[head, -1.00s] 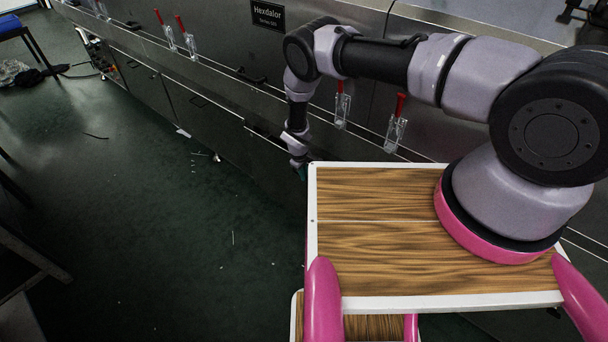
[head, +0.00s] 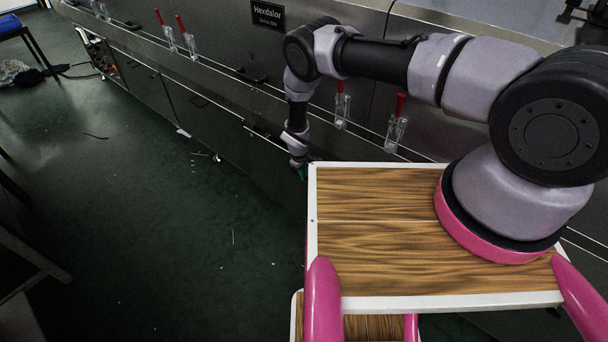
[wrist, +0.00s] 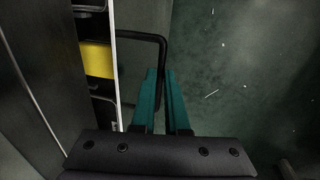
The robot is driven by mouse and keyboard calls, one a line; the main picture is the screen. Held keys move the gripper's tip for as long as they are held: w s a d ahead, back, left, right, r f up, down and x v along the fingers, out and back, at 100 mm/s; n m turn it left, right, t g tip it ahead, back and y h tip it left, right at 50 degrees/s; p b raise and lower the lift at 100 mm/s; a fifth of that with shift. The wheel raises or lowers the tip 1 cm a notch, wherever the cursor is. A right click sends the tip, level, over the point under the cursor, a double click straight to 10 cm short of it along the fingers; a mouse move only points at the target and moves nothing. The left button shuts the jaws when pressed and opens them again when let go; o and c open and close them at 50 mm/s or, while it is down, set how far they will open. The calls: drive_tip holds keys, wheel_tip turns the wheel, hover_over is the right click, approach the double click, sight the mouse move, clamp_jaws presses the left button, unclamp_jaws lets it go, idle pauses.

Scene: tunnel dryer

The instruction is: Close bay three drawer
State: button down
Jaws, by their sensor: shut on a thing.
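The open drawer (wrist: 114,62) shows in the wrist view with its pale top edge, and a yellow thing (wrist: 95,58) lies inside it. Its black bar handle (wrist: 148,37) stands out from the drawer front. My gripper (wrist: 163,75) has green fingers, and they are shut on the side of this handle. In the head view my gripper (head: 300,172) is low beside the dryer front, partly hidden by my wood-topped base. How far the drawer stands out is hard to tell there.
The steel dryer (head: 225,60) runs along the back, with red-handled clamps (head: 342,105) above its lower panels. The dark green floor (head: 150,230) at left is mostly clear, with small scraps. A blue-topped stool (head: 12,27) stands far left.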

drive_tip(key=shift+w+d+r, duration=0.1)
drive_tip(key=shift+w+d, duration=0.6)
drive_tip(key=shift+w, duration=0.2)
drive_tip(key=shift+w+d, duration=0.65)
drive_tip(key=shift+w, duration=0.25)
drive_tip(key=c, duration=0.9)
unclamp_jaws()
drive_tip(key=shift+d, duration=0.1)
drive_tip(key=shift+s, duration=0.1)
drive_tip(key=r, duration=0.3)
drive_tip(key=s+a+r, duration=0.1)
drive_tip(key=r, duration=0.6)
drive_tip(key=shift+s+a+r, duration=0.2)
drive_tip(key=shift+s+r, duration=0.05)
drive_tip(key=shift+s, duration=0.05)
